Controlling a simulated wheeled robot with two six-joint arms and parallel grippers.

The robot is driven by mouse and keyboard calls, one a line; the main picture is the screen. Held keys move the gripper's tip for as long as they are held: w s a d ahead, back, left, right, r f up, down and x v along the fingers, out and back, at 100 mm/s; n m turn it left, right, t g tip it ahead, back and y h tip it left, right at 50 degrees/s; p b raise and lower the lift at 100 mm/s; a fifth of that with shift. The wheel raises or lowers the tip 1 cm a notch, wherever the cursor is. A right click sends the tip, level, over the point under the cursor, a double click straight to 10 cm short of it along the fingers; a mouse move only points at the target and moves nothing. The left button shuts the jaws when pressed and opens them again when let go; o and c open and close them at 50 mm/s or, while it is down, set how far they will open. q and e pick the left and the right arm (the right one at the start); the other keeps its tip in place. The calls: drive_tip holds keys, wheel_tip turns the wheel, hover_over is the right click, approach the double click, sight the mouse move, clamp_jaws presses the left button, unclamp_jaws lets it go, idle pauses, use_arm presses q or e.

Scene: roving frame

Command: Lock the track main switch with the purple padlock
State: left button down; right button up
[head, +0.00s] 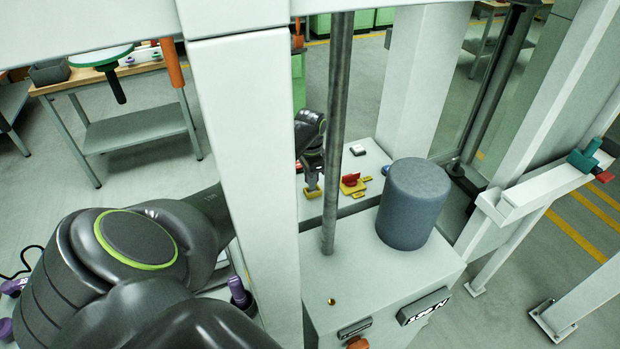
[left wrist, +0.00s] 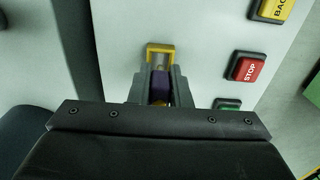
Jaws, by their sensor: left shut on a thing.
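My left gripper (head: 313,186) shows small and far off in the head view, beyond the pale post, close to a white panel. In the left wrist view the left gripper (left wrist: 158,92) is shut on a dark purple block, the purple padlock (left wrist: 160,84). A square yellow loop (left wrist: 160,48) stands just beyond the fingertips against the white panel. I cannot tell whether it is the shackle or a fitting. In the head view a red handle on a yellow plate (head: 351,182), perhaps the switch, sits right of the gripper. My right gripper is not in view.
A red STOP button (left wrist: 247,68), a yellow button (left wrist: 272,9) and a green one (left wrist: 228,104) lie right of the padlock. A grey cylinder (head: 413,204) stands on the cabinet. A pale post (head: 245,170) and a metal pole (head: 336,130) stand in front.

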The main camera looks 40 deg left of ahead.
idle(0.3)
use_arm(q)
drive_tip(key=shift+f+b, duration=0.55)
drive_tip(key=shift+f, duration=0.5)
drive_tip(key=c, duration=1.6)
unclamp_jaws()
drive_tip(key=o, duration=0.3)
drive_tip(key=shift+r+b, duration=0.6)
drive_tip(key=shift+r, duration=8.1)
